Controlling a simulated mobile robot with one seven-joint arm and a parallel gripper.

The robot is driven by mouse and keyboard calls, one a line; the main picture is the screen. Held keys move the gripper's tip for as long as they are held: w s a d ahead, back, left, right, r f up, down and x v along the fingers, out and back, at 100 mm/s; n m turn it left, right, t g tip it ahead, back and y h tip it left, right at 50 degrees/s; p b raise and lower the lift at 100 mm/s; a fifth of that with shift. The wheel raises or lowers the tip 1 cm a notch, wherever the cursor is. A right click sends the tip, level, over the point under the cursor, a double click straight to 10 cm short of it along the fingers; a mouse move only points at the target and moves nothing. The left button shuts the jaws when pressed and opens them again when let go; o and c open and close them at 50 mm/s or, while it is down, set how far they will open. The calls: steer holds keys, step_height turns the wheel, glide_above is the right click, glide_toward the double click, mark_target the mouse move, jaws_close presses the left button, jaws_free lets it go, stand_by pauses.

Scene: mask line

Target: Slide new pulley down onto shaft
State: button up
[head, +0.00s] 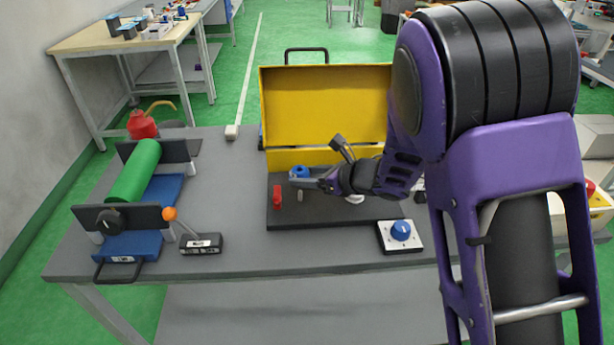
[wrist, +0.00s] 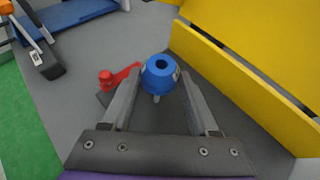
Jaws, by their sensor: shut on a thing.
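The blue pulley (wrist: 160,68), a round part with a dark centre hole, sits between the two fingertips of my gripper (wrist: 160,78) in the wrist view. The fingers are shut on its sides. In the head view the pulley (head: 299,171) shows at the tip of my gripper (head: 303,182), above the dark board (head: 325,212). A short pale post (head: 299,195), which looks like the shaft, stands on the board below the pulley. In the wrist view a pale stub (wrist: 156,98) shows just under the pulley. I cannot tell whether the pulley touches the shaft.
A red lever (head: 277,196) stands left of the post. The open yellow toolbox (head: 325,105) is close behind the board. A blue knob box (head: 400,232) is at the front right. The green roller (head: 134,172) and orange-knobbed lever box (head: 201,243) are left, with bare table between.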

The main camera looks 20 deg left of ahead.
mark_target(302, 196)
steer(key=shift+f+b, duration=1.2)
steer(key=shift+f, duration=1.5)
steer(key=shift+f+b, duration=0.4)
steer(key=shift+f, duration=0.15)
steer(key=o, duration=1.1)
steer(key=shift+d, duration=0.1)
steer(key=shift+v, duration=5.5)
